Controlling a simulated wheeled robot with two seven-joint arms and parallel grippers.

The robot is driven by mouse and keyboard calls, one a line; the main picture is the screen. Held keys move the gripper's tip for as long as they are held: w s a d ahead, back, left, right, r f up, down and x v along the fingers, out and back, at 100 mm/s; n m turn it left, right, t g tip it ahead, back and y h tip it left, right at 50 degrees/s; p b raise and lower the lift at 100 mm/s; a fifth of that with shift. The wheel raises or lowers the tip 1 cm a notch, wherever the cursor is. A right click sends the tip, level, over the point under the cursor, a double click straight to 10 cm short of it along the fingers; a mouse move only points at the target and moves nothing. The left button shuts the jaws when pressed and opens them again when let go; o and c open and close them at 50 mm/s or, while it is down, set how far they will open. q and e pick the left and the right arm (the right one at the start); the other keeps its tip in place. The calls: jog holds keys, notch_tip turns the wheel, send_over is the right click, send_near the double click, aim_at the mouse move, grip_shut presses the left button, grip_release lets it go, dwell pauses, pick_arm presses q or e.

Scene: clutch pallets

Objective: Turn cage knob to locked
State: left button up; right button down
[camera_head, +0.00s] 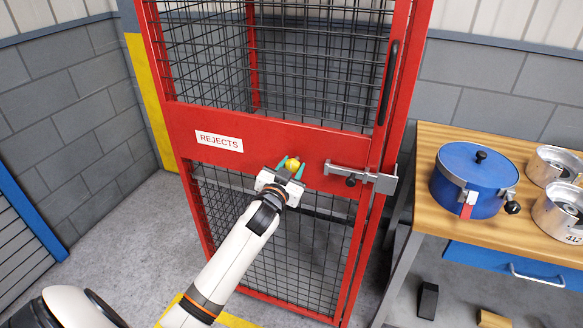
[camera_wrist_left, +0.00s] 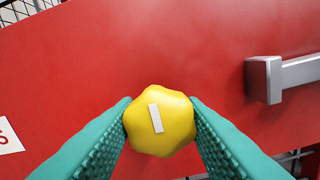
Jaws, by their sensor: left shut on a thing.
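The yellow cage knob (camera_head: 292,163) sits on the red band of the cage door (camera_head: 260,145), right of the "REJECTS" label. My left gripper (camera_head: 291,167) is shut on it. In the left wrist view the lobed yellow knob (camera_wrist_left: 159,121) lies between both teal fingers of the left gripper (camera_wrist_left: 160,126), which touch its sides. A white mark on the knob is near upright there, its top tilted slightly left. A grey sliding bolt (camera_head: 350,174) is right of the knob, reaching to the door's right edge; its end also shows in the wrist view (camera_wrist_left: 275,78). My right gripper is not in view.
A wooden bench (camera_head: 430,150) stands right of the cage, with a blue lidded pot (camera_head: 468,185) and several metal parts (camera_head: 560,205) on it. A black door handle (camera_head: 389,82) is above the bolt. Grey block walls stand behind.

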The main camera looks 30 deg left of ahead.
pick_arm(q)
jog(key=m+p, duration=0.1)
jog(key=m, duration=0.3)
jog(key=shift+r+p, duration=0.15)
jog(key=shift+p, duration=0.15)
jog(key=m+p, duration=0.1)
jog(key=m, duration=0.3)
jog(key=shift+m, duration=0.3)
jog(key=m+p, duration=0.1)
jog(key=m, duration=0.3)
jog(key=shift+m, duration=0.3)
jog(key=shift+m+p, duration=0.55)
jog(key=shift+m, duration=1.65)
jog(key=o, duration=1)
